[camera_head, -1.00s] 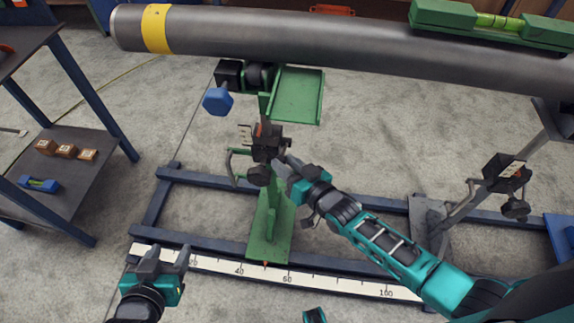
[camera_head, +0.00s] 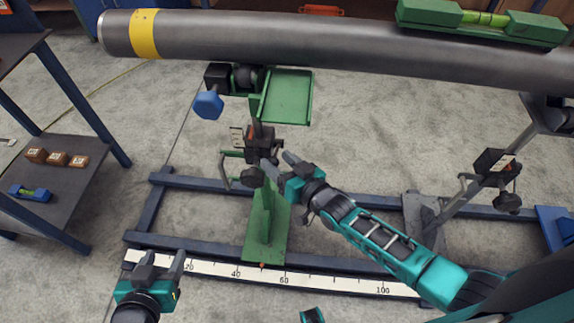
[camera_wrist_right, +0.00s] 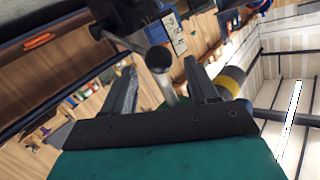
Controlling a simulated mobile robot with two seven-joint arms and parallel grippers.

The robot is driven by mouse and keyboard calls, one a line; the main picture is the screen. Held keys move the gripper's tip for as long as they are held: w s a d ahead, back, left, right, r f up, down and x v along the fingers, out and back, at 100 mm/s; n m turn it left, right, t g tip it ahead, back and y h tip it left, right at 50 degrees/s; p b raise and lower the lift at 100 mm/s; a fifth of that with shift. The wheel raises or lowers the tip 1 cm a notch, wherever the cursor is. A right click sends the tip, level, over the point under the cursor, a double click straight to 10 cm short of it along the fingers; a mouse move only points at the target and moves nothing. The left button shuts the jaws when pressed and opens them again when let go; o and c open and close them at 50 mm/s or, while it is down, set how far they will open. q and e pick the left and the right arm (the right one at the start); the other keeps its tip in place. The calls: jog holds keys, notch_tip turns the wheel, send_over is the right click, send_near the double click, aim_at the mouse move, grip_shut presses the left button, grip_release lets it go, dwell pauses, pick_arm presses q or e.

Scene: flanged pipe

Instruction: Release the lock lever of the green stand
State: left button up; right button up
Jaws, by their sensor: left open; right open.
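The green stand (camera_head: 264,230) rises from the blue floor frame in the head view, with a green cradle plate (camera_head: 287,97) near its top. Its dark clamp block (camera_head: 263,142) has a small red lever (camera_head: 256,127) on top and a round dark knob (camera_head: 252,177) below. My right gripper (camera_head: 279,163) is open just to the right of the clamp. In the wrist view, a round dark knob end (camera_wrist_right: 159,60) shows between its open fingers (camera_wrist_right: 163,88); contact cannot be told. My left gripper (camera_head: 163,262) is open and empty at lower left, by the white ruler.
A grey pipe (camera_head: 340,45) with a yellow band spans the top and carries a green level (camera_head: 480,20). A blue knob (camera_head: 208,104) sticks out left of the cradle. A grey stand (camera_head: 455,200) is at right. A shelf (camera_head: 75,185) with small blocks is at left.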

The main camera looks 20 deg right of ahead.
jog(key=p+v, duration=0.2)
jog(key=v, duration=1)
jog(key=shift+s, duration=0.35)
jog(key=shift+d, duration=0.1)
jog(key=s+g+h, duration=0.1)
jog(key=s+d+g+h, duration=0.1)
jog(key=s+h, duration=0.1)
jog(key=s+n+g+h, duration=0.1)
jog(key=s, duration=0.1)
jog(key=shift+s+d+r+g+h, duration=0.1)
jog(key=shift+s+d+g+h, duration=0.1)
jog(key=shift+d+g+h, duration=0.15)
jog(key=shift+a, duration=0.1)
dwell(0.4)
